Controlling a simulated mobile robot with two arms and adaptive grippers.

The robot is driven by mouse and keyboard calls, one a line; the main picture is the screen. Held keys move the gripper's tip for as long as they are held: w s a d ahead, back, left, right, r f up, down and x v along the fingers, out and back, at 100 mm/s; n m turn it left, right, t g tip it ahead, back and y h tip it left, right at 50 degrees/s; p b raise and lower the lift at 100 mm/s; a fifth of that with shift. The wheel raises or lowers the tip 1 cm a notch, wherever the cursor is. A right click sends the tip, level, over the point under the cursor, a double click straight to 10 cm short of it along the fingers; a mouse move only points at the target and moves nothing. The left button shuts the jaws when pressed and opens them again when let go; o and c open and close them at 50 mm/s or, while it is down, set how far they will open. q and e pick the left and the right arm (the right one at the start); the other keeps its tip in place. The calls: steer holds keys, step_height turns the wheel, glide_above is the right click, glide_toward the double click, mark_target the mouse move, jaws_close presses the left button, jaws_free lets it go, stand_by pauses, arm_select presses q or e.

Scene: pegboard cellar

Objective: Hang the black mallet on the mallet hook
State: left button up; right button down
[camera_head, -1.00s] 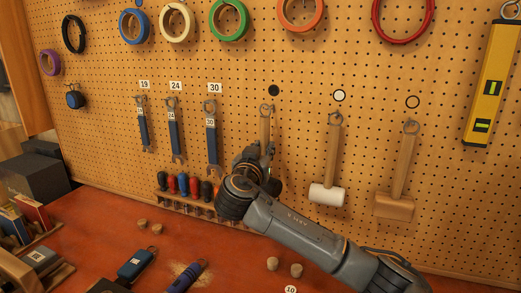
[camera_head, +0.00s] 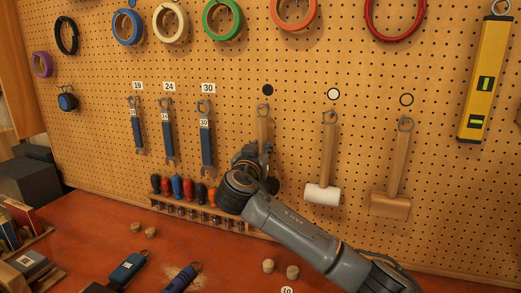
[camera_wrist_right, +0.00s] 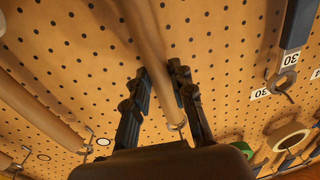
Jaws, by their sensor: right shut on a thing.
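The black mallet shows by its wooden handle (camera_head: 263,128), which stands upright against the pegboard below a black dot mark (camera_head: 268,90). The ring at its top is right at the mallet hook; I cannot tell whether the hook passes through it. Its head is hidden behind my arm. My right gripper (camera_head: 257,158) is shut on the handle. In the right wrist view the handle (camera_wrist_right: 150,40) runs between the two fingers of the gripper (camera_wrist_right: 160,78), with the metal ring at its end. My left gripper is not in view.
A white-headed mallet (camera_head: 322,193) and a wooden mallet (camera_head: 391,204) hang to the right. Wrenches (camera_head: 206,145) hang to the left, above a screwdriver rack (camera_head: 205,215). The red bench (camera_head: 110,240) below holds small loose items.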

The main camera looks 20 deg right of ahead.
stand_by(0.3)
steer(key=c, duration=1.1)
jaws_free()
steer(key=shift+o, duration=0.2)
steer(key=shift+s, duration=0.1)
steer(key=shift+f, duration=0.1)
